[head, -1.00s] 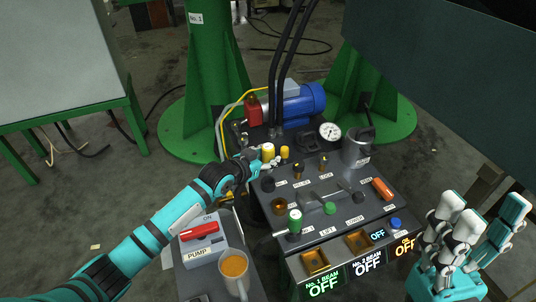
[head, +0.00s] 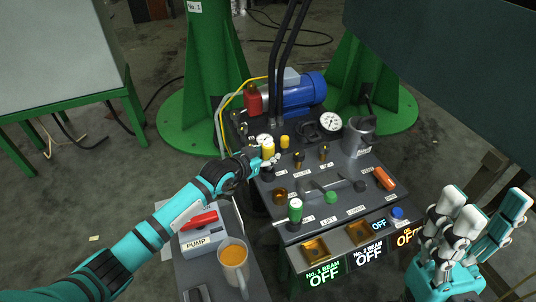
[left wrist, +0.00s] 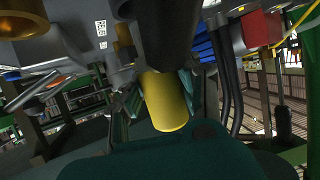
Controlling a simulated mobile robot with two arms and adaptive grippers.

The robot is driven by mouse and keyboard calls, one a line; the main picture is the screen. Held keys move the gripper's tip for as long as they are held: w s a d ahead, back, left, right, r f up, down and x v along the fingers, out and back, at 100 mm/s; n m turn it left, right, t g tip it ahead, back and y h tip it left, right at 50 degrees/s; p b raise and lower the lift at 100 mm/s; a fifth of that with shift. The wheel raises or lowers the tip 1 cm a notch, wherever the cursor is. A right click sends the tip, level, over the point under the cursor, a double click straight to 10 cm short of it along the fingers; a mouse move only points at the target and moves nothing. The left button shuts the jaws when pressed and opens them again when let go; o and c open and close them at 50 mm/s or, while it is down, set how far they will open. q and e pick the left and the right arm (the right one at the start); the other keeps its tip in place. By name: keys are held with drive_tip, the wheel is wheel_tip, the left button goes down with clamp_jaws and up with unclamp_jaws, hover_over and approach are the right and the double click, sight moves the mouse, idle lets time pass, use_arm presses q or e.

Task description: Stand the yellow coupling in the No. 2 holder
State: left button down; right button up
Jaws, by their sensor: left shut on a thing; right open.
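The yellow coupling (head: 268,151) is an upright yellow cylinder at the back left of the dark control panel. My left gripper (head: 262,162) is shut on it, and its fingers partly cover it. In the left wrist view the coupling (left wrist: 165,102) shows tilted between the fingers. A black round socket (head: 267,172) is just in front of the gripper in the head view. My right gripper (head: 478,225) is open and empty at the right front, apart from the panel.
A smaller yellow piece (head: 285,142) stands right of the coupling.

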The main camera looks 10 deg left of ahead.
use_arm(q)
drive_tip(key=shift+r, duration=0.2)
drive_tip(key=shift+p, duration=0.35)
idle(0.5)
drive_tip(key=shift+p, duration=0.3)
drive_tip(key=shift+f+p, duration=0.1)
drive_tip(key=shift+p, duration=0.2)
idle(0.7)
drive_tip(key=shift+f+b, duration=0.7)
drive_tip(key=shift+f, duration=0.45)
drive_tip(key=shift+f, duration=0.4)
drive_tip(key=shift+f+b, duration=0.4)
drive_tip(key=shift+b, duration=0.1)
